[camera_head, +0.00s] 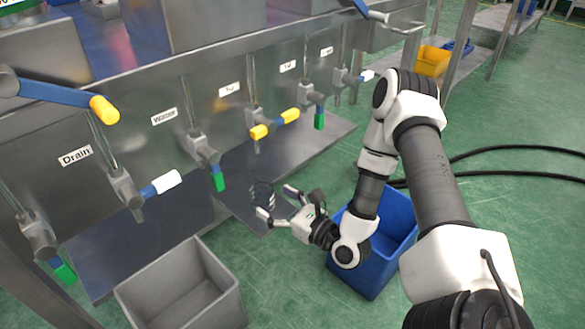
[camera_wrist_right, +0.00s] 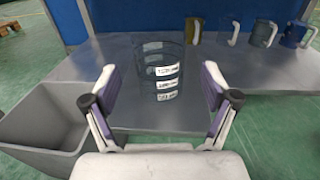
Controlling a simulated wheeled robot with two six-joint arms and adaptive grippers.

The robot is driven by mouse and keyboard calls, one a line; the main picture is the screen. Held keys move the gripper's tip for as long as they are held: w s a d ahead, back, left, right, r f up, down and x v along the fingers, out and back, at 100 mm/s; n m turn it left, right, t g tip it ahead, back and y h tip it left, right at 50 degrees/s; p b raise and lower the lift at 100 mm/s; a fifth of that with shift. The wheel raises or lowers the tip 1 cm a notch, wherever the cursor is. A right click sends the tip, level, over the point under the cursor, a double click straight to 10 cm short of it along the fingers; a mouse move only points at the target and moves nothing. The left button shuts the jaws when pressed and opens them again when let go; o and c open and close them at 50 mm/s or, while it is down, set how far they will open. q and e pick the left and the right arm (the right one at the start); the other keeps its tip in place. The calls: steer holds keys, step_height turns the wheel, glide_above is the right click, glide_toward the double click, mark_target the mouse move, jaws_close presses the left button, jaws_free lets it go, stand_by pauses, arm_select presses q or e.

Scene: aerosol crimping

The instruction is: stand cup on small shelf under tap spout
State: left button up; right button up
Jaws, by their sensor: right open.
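A clear see-through cup (camera_head: 262,192) with white printed marks stands upright on the metal shelf (camera_head: 232,190) below the taps. In the right wrist view the cup (camera_wrist_right: 160,62) shows between and just beyond my fingertips, with a gap on each side. My right gripper (camera_head: 277,201) is open and low over the shelf's front edge, pointing left. A tap with yellow handles (camera_head: 261,131) hangs above and behind the cup; I cannot tell whether its spout is straight over it. My left gripper is not in view.
A grey bin (camera_head: 228,272) stands left of my gripper. A blue bin (camera_head: 383,289) stands under my right forearm. Black hoses (camera_head: 500,152) lie on the green floor.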

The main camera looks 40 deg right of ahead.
steer(key=s+d+p, duration=0.1)
steer(key=s+p, duration=0.1)
steer(key=s, duration=0.5)
steer(key=s+a+f+n+g+y, duration=0.1)
steer(key=s+a+f+n+g, duration=0.1)
steer(key=a+f+n+g, duration=0.45)
steer(key=s+a+f+n+g, duration=0.2)
steer(key=a+f+n+g, duration=0.15)
steer(key=f+n, duration=0.6)
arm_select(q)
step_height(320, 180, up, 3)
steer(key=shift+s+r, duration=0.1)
arm_select(e)
steer(key=s+f+n+g+h, duration=0.2)
steer(key=s+n+g, duration=0.5)
steer(key=s+n, duration=0.5)
steer(key=n+h, duration=0.1)
steer(key=n, duration=0.4)
steer(key=shift+s+a+f+n+g+h, duration=0.2)
steer(key=shift+s+n+g+h, duration=0.1)
steer(key=shift+n+g+h, duration=0.1)
